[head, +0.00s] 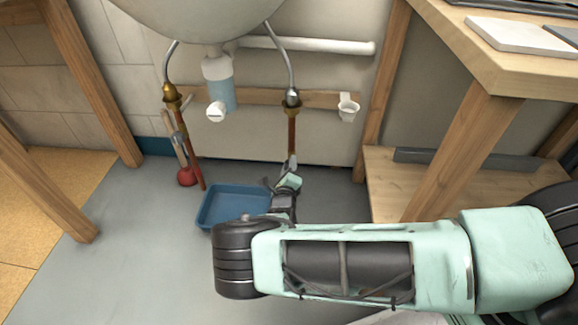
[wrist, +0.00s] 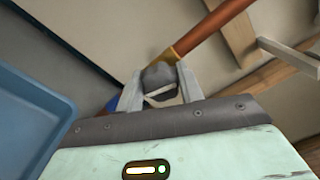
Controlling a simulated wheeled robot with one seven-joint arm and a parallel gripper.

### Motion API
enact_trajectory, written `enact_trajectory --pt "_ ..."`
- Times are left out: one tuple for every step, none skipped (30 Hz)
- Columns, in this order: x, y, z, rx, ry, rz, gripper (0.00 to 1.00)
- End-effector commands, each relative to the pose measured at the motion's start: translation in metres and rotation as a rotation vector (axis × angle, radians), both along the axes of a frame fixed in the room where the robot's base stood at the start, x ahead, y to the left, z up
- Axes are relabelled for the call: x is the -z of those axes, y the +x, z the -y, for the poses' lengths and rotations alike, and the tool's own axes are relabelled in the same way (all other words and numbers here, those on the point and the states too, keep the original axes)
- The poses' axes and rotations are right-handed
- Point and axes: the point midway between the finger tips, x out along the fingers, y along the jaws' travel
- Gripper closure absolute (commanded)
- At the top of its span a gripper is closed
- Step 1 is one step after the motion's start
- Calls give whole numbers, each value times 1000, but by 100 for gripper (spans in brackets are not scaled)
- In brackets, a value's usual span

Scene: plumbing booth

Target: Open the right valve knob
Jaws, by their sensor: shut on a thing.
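The right valve knob (wrist: 160,76) is a dark grey piece at the end of a copper pipe with a brass collar, in the wrist view. My gripper (wrist: 159,90) has its two pale fingers on either side of the knob and is shut on it. In the head view, my gripper (head: 289,168) is at the lower end of the right copper pipe (head: 291,134) under the sink. The knob is mostly hidden there by my gripper, and I cannot tell how far it is turned.
A blue tray (head: 212,207) lies on the floor left of my gripper; it also shows in the wrist view (wrist: 25,125). A wooden workbench (head: 470,150) with a lower shelf (head: 385,190) is at the right.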

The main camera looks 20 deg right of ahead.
Motion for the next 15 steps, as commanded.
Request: enact_trajectory --pt "1 -1 0 0 -28 -14 86" --pt "2 -1 0 0 -45 -21 86" --pt "2 -1 0 0 -66 -30 86" --pt "2 -1 0 0 -81 -36 86" --pt "2 -1 0 0 -94 -41 86" --pt "2 -1 0 0 -112 -49 86" --pt "2 -1 0 0 -122 -53 86" --pt "2 -1 0 0 -133 -58 86" --pt "2 -1 0 -1 -144 -63 86" --pt "2 -1 0 -1 -152 -66 86" --pt "2 -1 0 -1 -160 -69 86" --pt "2 -1 0 0 -167 -73 86" --pt "3 -1 0 0 -171 -75 86" --pt "3 -1 0 0 -176 -77 86" --pt "3 -1 0 0 -181 -79 86"
